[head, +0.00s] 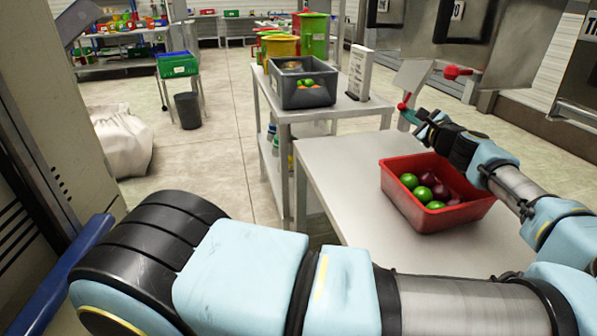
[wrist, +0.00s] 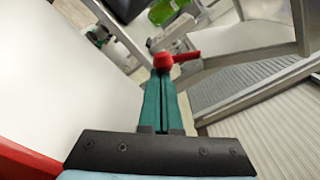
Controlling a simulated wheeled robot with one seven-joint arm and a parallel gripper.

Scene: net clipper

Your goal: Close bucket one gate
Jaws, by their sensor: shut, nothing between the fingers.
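My gripper (head: 407,110) reaches past the far edge of the steel table at centre right. Its teal fingers (wrist: 158,100) are together with nothing between them. A red-knobbed handle (wrist: 165,60) is right at the fingertips in the wrist view, with a red arm running right. I cannot tell whether they touch. The head view shows a red knob (head: 402,106) at the fingertips and a larger red one (head: 453,72) beside a grey metal gate plate (head: 412,78). Above right hangs the grey metal bucket (head: 490,50). The gate's exact position is hard to judge.
A red crate (head: 425,224) of green and dark red fruit stands on the steel table (head: 335,185) below my arm. A grey crate (head: 303,98) and a white sign (head: 359,72) stand on the table behind.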

